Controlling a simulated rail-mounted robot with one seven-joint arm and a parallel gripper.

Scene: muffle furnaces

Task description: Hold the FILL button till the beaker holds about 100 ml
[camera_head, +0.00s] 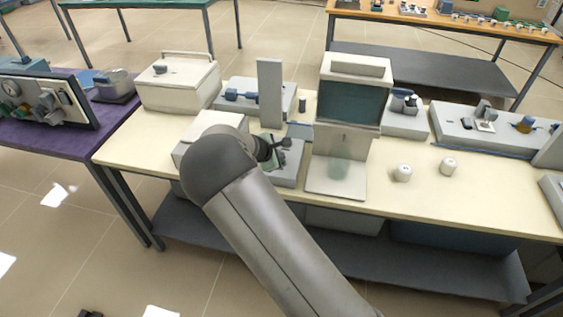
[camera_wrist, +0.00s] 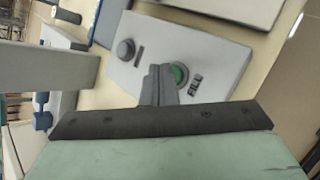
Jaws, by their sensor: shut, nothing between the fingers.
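The green FILL button (camera_wrist: 179,74) sits on a light grey control box (camera_wrist: 214,62), with the printed label FILL (camera_wrist: 195,84) beside it. My gripper (camera_wrist: 160,72) is shut and empty, its dark fingertips at the button and covering part of it in the wrist view. I cannot tell whether they press it. In the head view my gripper (camera_head: 285,143) is over the control box (camera_head: 290,173), left of the dispenser (camera_head: 352,100).
A dark round knob (camera_wrist: 125,49) is on the same control box. A tall grey post (camera_head: 270,93) stands behind my gripper. A white box with a handle (camera_head: 178,82) is at the back left.

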